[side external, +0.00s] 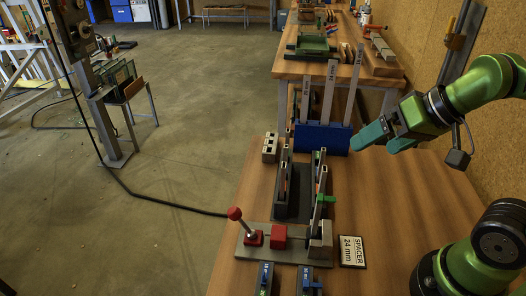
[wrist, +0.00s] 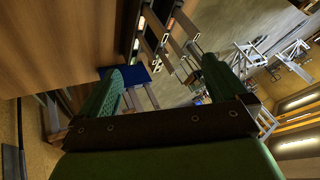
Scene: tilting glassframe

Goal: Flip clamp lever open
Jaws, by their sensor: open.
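A lever with a red ball knob (side external: 235,214) and grey shaft leans up to the left from a red base (side external: 253,238) on a grey base plate (side external: 285,248) in the side view. A red block (side external: 279,237) sits beside it on the plate. My gripper (side external: 378,142) is open and empty, above the right side of the table, well behind and to the right of the lever. Its two green fingers stand apart in the wrist view (wrist: 163,70). I cannot make out the lever in the wrist view.
A dark frame (side external: 292,205) with upright posts stands behind the plate. A blue holder (side external: 322,138) with tall grey bars stands left of my gripper. A label (side external: 352,251) reading "SPACER 24 mm" lies right of the plate. The right side of the wooden table (side external: 390,200) is mostly clear.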

